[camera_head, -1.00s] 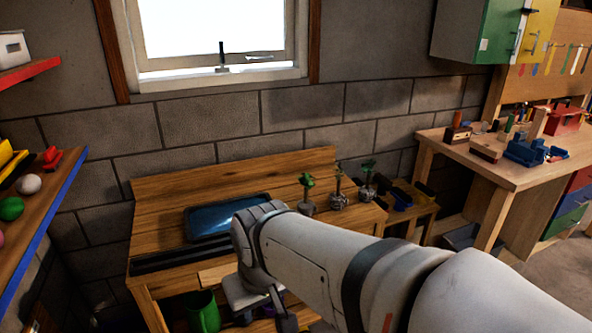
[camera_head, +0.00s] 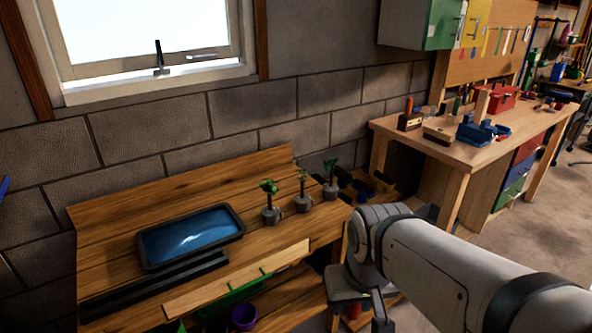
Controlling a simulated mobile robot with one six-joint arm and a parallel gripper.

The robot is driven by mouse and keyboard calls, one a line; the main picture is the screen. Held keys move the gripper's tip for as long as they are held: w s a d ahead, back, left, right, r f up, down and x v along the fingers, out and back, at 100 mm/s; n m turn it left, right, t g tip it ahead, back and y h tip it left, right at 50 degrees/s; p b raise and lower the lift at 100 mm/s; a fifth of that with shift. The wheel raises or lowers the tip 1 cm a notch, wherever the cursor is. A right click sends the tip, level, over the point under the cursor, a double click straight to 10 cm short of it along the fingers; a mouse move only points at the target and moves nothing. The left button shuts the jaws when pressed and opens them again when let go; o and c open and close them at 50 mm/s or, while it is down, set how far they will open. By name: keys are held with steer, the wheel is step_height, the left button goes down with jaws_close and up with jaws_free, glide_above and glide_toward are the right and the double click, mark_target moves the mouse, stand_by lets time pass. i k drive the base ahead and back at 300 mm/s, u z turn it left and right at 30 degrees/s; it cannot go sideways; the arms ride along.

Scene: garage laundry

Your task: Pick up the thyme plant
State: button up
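Three small potted plants stand in a row on the right end of a wooden potting bench (camera_head: 180,195). The left plant (camera_head: 270,204) has the fullest green leaves. The middle plant (camera_head: 302,196) is thin and sparse. The right plant (camera_head: 331,182) has darker green leaves. I cannot tell from labels which one is thyme. All three sit in grey pots and are upright and apart from my gripper. My gripper (camera_head: 379,312) hangs at the lower right, in front of the bench and beside its right end. Its fingers are too unclear to show whether it is open.
A black tray with blue content (camera_head: 190,238) lies on the bench, left of the plants. A purple pot (camera_head: 244,317) is below the bench top. A workbench (camera_head: 465,160) with tools and a red toolbox (camera_head: 497,98) stands at right. Floor is clear at far right.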

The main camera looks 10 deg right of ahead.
mark_target(302, 201)
steer(key=z, duration=0.4)
steer(key=i, duration=1.2)
steer(key=u, duration=0.1)
